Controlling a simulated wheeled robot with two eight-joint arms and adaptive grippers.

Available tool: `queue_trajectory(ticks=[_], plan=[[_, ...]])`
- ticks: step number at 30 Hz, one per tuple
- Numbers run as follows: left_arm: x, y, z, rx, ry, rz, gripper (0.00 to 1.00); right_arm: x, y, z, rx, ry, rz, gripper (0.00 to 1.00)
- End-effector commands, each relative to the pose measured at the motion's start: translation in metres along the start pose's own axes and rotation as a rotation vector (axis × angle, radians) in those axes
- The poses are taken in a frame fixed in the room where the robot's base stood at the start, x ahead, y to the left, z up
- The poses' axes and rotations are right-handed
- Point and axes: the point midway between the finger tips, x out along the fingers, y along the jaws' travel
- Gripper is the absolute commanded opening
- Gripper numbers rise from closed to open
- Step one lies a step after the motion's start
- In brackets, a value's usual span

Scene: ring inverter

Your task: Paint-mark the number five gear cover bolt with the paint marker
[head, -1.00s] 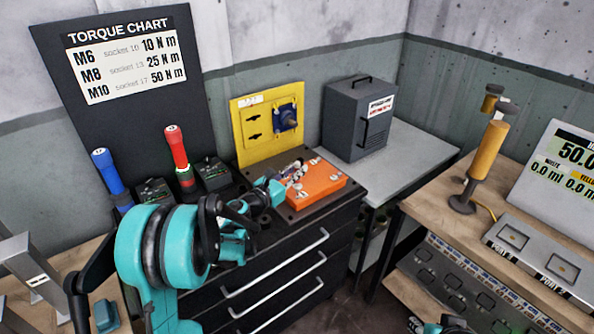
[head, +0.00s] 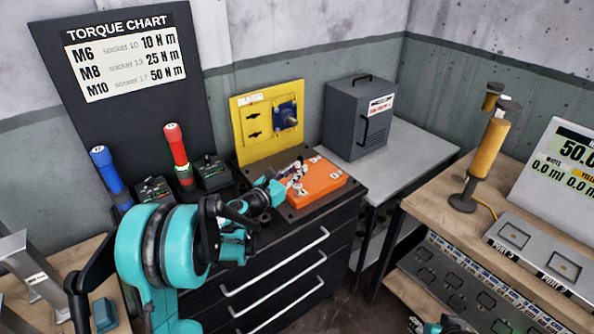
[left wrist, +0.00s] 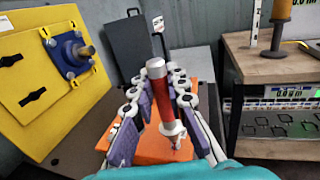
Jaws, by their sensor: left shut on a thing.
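The orange gear cover (head: 318,190) lies on a dark plate on top of the black drawer cabinet. Small white number labels sit on it, too small to read, so I cannot pick out the number five bolt. My left gripper (head: 295,178) is over the left part of the cover and hides some of it. In the left wrist view its purple-padded fingers are shut around the red paint marker (left wrist: 160,92), which has a grey end. The marker is above the orange cover (left wrist: 150,150); whether its tip touches a bolt cannot be told. My right gripper is barely seen at the bottom edge.
A yellow panel (head: 258,138) with a blue motor flange stands behind the cover. Blue (head: 110,177) and red (head: 176,146) torque tools stand to the left. A grey box (head: 357,118) is on the table to the right. A yellow dispenser (head: 487,150) stands on the wooden bench.

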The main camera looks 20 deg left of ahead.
Motion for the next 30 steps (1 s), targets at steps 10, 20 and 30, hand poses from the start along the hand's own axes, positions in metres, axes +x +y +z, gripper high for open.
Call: queue_trajectory(ticks=[10, 20, 30], plan=[[0.000, 0.000, 0.000, 0.000, 0.000, 0.000, 0.00, 0.000, 0.000, 0.000, 0.000, 0.000, 0.000, 0.39], [0.000, 0.000, 0.007, 0.000, 0.000, 0.000, 0.00, -0.004, 0.000, -0.003, 0.000, 0.000, 0.000, 0.39], [0.000, 0.000, 0.029, 0.000, 0.000, 0.000, 0.00, -0.017, 0.000, -0.012, 0.000, 0.000, 0.000, 0.39]])
